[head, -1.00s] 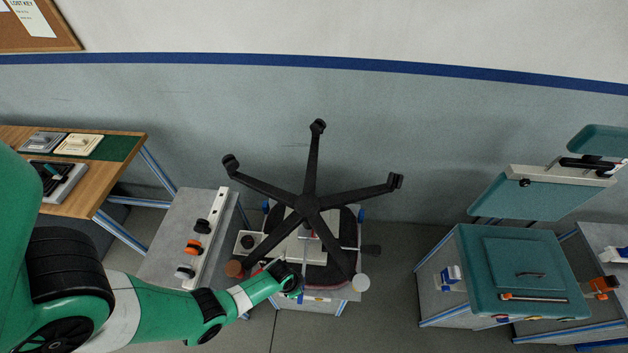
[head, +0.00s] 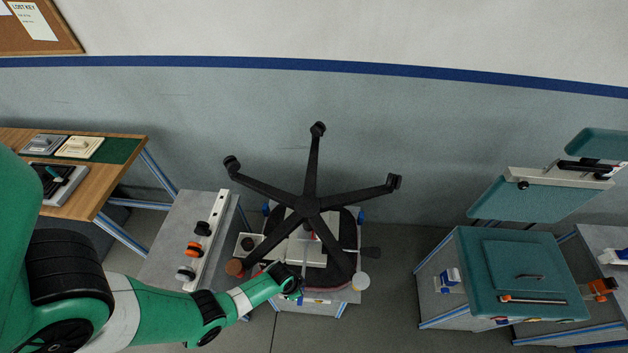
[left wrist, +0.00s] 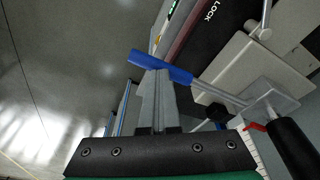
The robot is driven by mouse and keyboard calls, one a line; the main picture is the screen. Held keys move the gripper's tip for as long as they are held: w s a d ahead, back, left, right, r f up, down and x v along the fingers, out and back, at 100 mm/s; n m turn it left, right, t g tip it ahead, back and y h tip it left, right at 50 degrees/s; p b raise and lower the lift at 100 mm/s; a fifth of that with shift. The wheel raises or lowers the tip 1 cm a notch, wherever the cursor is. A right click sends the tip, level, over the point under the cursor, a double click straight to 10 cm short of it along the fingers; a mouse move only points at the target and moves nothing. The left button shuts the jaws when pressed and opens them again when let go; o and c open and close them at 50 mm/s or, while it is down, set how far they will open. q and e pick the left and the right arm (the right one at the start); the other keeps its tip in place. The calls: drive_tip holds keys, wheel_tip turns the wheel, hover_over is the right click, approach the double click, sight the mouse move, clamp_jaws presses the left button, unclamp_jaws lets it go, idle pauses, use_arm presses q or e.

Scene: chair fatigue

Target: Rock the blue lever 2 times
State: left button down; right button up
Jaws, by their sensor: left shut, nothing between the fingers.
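The blue lever (left wrist: 160,67) shows in the left wrist view as a blue handle on a metal rod that runs right to the upturned chair's seat mechanism (left wrist: 240,75). My left gripper (left wrist: 155,80) is shut and empty, with its fingertips right at the blue handle. They look to be touching it or just short of it; I cannot tell which. In the head view the left gripper (head: 294,293) is low at the front of the chair (head: 310,204), below its star base, and the lever there is mostly hidden. My right gripper is not in view.
The chair's five-legged base spreads above the gripper. A grey table (head: 165,235) with a strip of knobs (head: 207,240) stands left, and a wooden bench (head: 95,180) beyond it. A teal chair seat (head: 520,270) stands right. The floor (head: 385,320) between is clear.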

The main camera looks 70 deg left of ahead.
use_arm(q)
drive_tip(key=shift+w+a+r+p, duration=0.1)
drive_tip(key=shift+r+p, duration=0.85)
drive_tip(key=shift+r, duration=0.1)
drive_tip(key=shift+d+r, duration=0.2)
drive_tip(key=shift+d, duration=0.05)
drive_tip(key=shift+a+r+p, duration=0.1)
drive_tip(key=shift+r+p, duration=0.8)
drive_tip(key=shift+p, duration=0.15)
drive_tip(key=shift+f, duration=0.1)
